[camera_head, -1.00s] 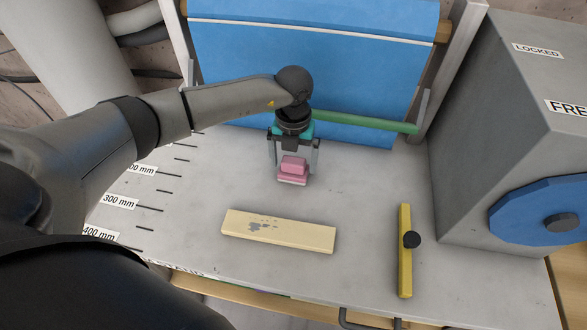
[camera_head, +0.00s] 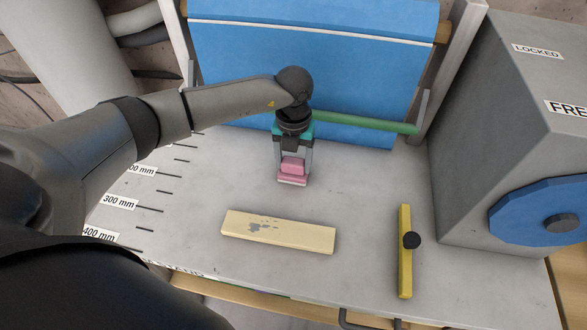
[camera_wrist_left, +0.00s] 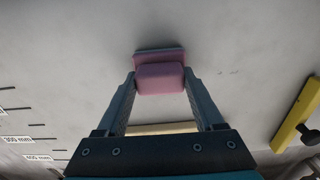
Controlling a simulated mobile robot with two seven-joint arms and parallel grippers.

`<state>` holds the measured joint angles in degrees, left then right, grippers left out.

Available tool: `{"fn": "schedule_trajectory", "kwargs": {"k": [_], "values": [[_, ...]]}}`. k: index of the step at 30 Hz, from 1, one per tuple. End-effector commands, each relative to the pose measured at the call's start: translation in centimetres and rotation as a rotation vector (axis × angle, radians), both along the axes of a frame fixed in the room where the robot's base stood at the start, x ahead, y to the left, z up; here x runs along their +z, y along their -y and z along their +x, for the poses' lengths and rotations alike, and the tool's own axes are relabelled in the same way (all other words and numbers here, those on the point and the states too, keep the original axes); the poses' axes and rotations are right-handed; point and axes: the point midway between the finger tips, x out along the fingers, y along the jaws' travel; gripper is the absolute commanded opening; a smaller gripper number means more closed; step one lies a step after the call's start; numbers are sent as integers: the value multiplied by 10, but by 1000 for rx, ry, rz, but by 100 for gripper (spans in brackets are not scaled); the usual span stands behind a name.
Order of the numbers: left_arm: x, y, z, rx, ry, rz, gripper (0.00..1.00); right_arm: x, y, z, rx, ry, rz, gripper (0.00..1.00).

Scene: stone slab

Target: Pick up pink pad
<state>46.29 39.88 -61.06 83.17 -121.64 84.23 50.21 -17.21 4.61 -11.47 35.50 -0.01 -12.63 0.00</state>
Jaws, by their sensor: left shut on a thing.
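The pink pad (camera_head: 292,168) is a small block with a lighter pink upper part on a wider base. It is on or just above the grey stone slab (camera_head: 350,190), near the middle of the head view. My left gripper (camera_head: 293,166) points down at it and is shut on its upper part, one finger on each side. In the left wrist view the pad (camera_wrist_left: 160,76) sits between the two fingertips (camera_wrist_left: 160,84). I cannot tell whether its base touches the slab. My right gripper is in neither view.
A cream board (camera_head: 278,232) with grey marks lies in front of the pad. A yellow bar with a black knob (camera_head: 405,265) lies to the right. A blue sheet (camera_head: 310,65) and green rod (camera_head: 365,122) are behind. A grey machine (camera_head: 490,130) stands at right.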

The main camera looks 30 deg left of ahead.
Motion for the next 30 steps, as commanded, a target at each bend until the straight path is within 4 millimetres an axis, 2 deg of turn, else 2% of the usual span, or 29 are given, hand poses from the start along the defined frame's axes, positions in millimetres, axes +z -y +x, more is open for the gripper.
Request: {"fn": "schedule_trajectory", "kwargs": {"k": [8, 14, 20, 30], "values": [[2, 0, 1, 0, 2, 0, 8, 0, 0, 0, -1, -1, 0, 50], [18, 0, 1, 0, 4, -1, 8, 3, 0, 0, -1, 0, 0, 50], [60, 0, 2, -1, 8, -1, 8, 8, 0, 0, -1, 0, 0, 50], [155, 0, 1, 0, 6, -1, 8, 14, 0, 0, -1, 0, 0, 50]]}}
